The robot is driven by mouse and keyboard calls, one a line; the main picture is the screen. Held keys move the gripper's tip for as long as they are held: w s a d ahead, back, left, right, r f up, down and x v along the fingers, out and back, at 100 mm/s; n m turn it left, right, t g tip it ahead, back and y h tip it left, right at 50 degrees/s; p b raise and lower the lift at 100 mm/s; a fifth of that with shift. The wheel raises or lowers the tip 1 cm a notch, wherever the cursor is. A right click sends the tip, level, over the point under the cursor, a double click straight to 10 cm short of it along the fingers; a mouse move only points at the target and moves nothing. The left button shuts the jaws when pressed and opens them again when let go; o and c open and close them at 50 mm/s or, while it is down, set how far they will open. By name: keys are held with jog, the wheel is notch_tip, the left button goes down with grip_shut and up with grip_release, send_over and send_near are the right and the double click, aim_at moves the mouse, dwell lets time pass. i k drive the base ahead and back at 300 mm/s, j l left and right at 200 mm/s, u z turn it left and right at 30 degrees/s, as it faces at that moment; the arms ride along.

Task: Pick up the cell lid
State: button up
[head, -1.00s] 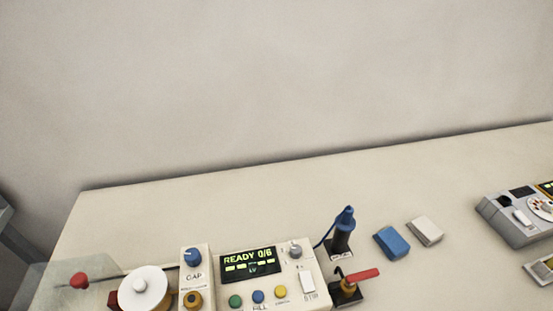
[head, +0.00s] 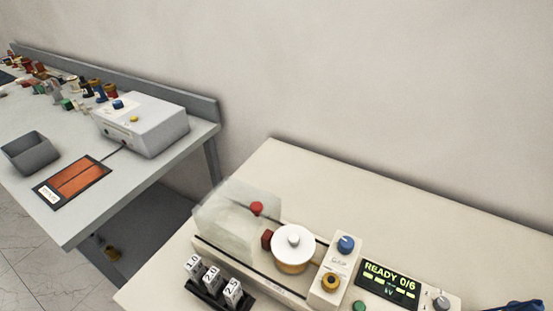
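The cell lid looks to be the round white disc with a small knob (head: 294,241) in the head view. It sits on top of an amber-coloured round cell (head: 291,265), between a red part (head: 267,239) at its left and the tester's control panel at its right. A clear cover (head: 232,222) with a red knob (head: 257,208) stands just left of the lid. My gripper is not in view.
The tester's display (head: 390,284) reads READY 0/6. Several numbered gauge blocks (head: 212,276) stand in a black holder in front of the cover. At left, a grey bench (head: 75,215) holds a white box (head: 145,125), a grey bin (head: 30,152) and an orange mat (head: 73,181).

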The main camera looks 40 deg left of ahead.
aim_at(291, 244)
jog(key=u, duration=1.2)
